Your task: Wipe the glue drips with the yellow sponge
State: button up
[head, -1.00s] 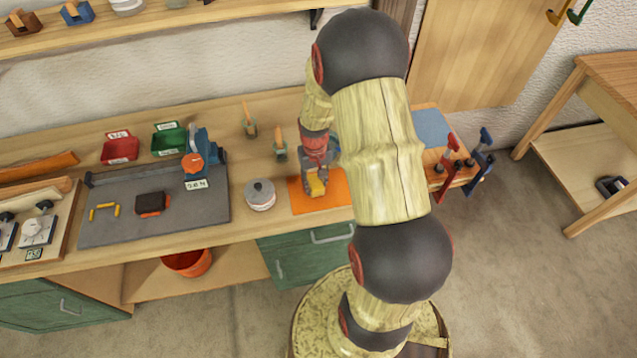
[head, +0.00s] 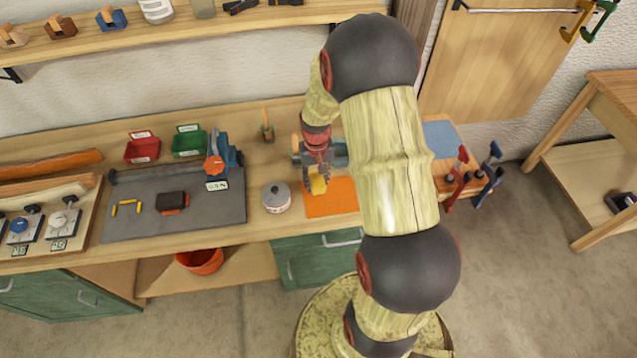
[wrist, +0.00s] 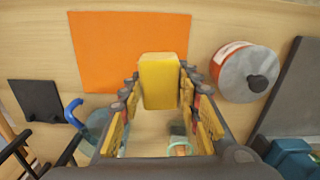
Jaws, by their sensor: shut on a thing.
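My gripper (wrist: 160,92) is shut on the yellow sponge (wrist: 160,80), which sticks out past the fingertips. In the head view the sponge (head: 318,185) shows beside the upper left part of the orange mat (head: 332,200). In the wrist view the sponge overlaps the lower right edge of the mat (wrist: 115,50). It looks held above the bench, but its height is hard to judge. I cannot make out any glue drips; the arm and gripper hide part of the bench.
A lidded pot (head: 276,197) stands left of the mat, close to the sponge; it also shows in the wrist view (wrist: 245,73). A grey mat (head: 225,225) with a dark block (head: 172,201) lies farther left. Red (head: 142,151) and green (head: 188,144) bins stand behind. Clamps (head: 456,178) hang at right.

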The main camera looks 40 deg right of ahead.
jog(key=shift+r+p, duration=0.65)
jog(key=shift+r, duration=0.7)
